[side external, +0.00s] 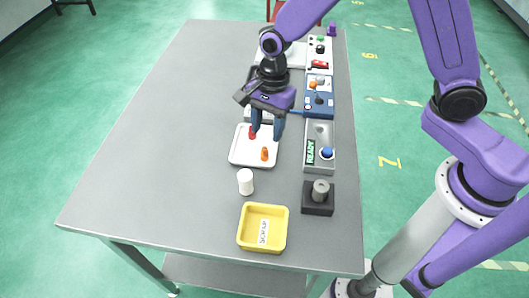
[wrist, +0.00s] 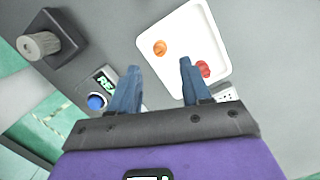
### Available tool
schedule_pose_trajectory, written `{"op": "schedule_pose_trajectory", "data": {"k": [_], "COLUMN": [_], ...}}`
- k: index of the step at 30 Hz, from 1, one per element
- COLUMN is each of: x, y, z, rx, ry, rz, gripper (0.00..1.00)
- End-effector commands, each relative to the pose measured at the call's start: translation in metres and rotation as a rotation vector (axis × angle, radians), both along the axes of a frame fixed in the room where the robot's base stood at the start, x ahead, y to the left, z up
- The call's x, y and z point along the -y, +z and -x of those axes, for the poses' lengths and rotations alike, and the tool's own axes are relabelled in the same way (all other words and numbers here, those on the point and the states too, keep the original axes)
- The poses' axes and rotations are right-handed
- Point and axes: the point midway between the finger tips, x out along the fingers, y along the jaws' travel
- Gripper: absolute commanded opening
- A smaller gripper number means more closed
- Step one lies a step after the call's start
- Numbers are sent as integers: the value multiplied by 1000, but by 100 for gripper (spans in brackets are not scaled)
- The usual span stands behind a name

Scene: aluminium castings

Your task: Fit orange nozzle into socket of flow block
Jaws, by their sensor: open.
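The orange nozzle (side external: 264,154) is on the white tray (side external: 236,156). In the wrist view the nozzle (wrist: 160,48) lies just beyond the fingertips, between their lines. A red piece (side external: 252,132) is on the same tray; in the wrist view it (wrist: 203,69) is close to the right finger. My gripper (side external: 266,136) points down over the tray's far side, and it also shows in the wrist view (wrist: 158,68). Its blue fingers are apart with nothing between them. I cannot tell which item is the flow block; my gripper hides part of the area behind the tray.
A white cylinder (side external: 245,182) and a yellow bin (side external: 243,236) stand nearer the front. A black block with a grey knob (side external: 319,190) and a grey "READY" panel (side external: 320,132) with a blue button line the right side. The table's left half (side external: 150,140) is clear.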

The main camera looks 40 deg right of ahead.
Motion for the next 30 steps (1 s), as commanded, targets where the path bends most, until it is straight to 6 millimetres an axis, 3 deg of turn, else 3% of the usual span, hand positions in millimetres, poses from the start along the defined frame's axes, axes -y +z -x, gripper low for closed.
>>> {"op": "schedule_pose_trajectory", "data": {"k": [15,24,29,30], "x": [-9,-9,-9,-9], "y": [-49,-53,-53,-53], "z": [4,4,4,4], "rx": [0,0,0,0], "ry": [1,1,1,1], "rz": [1,0,0,0], "gripper": [48,48,0,0]}}
